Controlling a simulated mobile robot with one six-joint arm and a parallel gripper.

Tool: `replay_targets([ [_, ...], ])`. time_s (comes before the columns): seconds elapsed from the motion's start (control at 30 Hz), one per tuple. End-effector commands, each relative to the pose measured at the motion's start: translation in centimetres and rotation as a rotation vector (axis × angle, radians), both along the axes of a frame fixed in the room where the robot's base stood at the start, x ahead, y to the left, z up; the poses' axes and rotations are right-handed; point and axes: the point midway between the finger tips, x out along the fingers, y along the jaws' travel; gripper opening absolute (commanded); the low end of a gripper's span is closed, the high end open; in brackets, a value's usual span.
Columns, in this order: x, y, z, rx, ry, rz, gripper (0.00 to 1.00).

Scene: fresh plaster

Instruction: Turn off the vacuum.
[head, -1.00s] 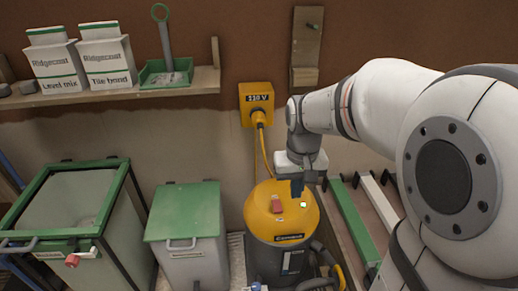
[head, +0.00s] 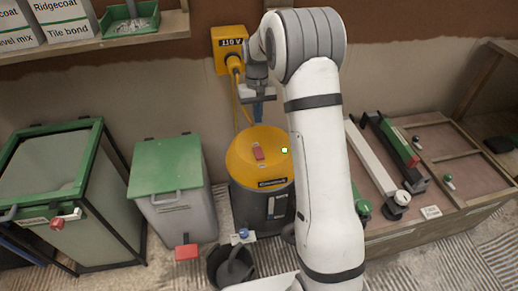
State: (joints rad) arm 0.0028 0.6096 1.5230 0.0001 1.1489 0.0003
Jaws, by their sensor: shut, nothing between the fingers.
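The vacuum is a dark drum with a yellow lid (head: 240,165), standing on the floor below a yellow 110 V wall box (head: 229,50). A red switch (head: 259,153) sits on top of the lid; which way it is tipped I cannot tell. My gripper (head: 258,117) points down, shut and empty, above the back of the lid. It appears clear of both lid and switch. My arm hides part of the vacuum's right side.
A grey bin with a green lid (head: 166,167) and a larger green-rimmed bin (head: 42,170) stand to the left. A low divided tray (head: 455,145) with tools lies right. A shelf (head: 95,42) is upper left.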

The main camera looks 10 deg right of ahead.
Motion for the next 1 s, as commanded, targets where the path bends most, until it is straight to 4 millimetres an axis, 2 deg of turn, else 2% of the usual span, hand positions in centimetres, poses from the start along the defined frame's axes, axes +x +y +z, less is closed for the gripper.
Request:
replay_targets([
  [0.23, -0.1, 0.0, -0.3, 0.000, 0.001, 0.001, 0.00],
  [0.37, -0.3, 0.1, -1.6, 0.000, 0.001, 0.001, 0.00],
  [0.8, -1.6, 0.1, -10.6, 0.000, 0.002, 0.002, 0.00],
  [1.0, -1.9, 0.1, -13.2, 0.000, 0.001, 0.002, 0.00],
])
